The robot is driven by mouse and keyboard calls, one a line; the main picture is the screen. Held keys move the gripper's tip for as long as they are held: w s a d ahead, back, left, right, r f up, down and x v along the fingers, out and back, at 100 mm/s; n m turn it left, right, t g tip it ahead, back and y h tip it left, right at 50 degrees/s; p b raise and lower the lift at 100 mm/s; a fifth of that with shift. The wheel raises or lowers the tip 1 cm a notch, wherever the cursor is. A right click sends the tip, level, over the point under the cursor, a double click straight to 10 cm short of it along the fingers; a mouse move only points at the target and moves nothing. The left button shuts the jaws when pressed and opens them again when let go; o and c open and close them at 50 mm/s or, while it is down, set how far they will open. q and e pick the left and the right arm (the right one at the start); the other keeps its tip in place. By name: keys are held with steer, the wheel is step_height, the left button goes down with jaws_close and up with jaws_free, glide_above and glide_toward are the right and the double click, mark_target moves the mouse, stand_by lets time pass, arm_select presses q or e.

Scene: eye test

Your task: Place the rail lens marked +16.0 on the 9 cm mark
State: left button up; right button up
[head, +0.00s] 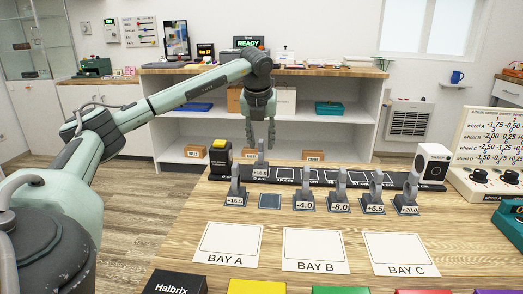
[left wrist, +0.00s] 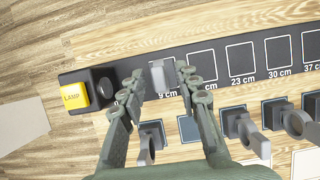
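The lens marked +16.0 (head: 260,173) stands upright on the dark rail (head: 321,177), near its lamp end. In the left wrist view the lens (left wrist: 162,74) is over the square labelled 9 cm, which it partly hides. My left gripper (head: 260,146) is just above it, pointing down. Its fingers are spread on either side of the lens in the left wrist view (left wrist: 161,80). A gap shows at the left finger; the right finger is very close, and I cannot tell if it touches. My right gripper is in neither view.
Lenses marked +16.5 (head: 236,190), -4.0 (head: 305,195), -8.0 (head: 338,195), +6.5 (head: 375,197) and +20.0 (head: 407,197) stand before the rail. An empty pad (head: 270,201) lies among them. The lamp (head: 221,158) and a white-faced block (head: 432,164) flank the rail.

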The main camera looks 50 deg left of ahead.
arm_select(q)
steer(key=v, duration=0.7)
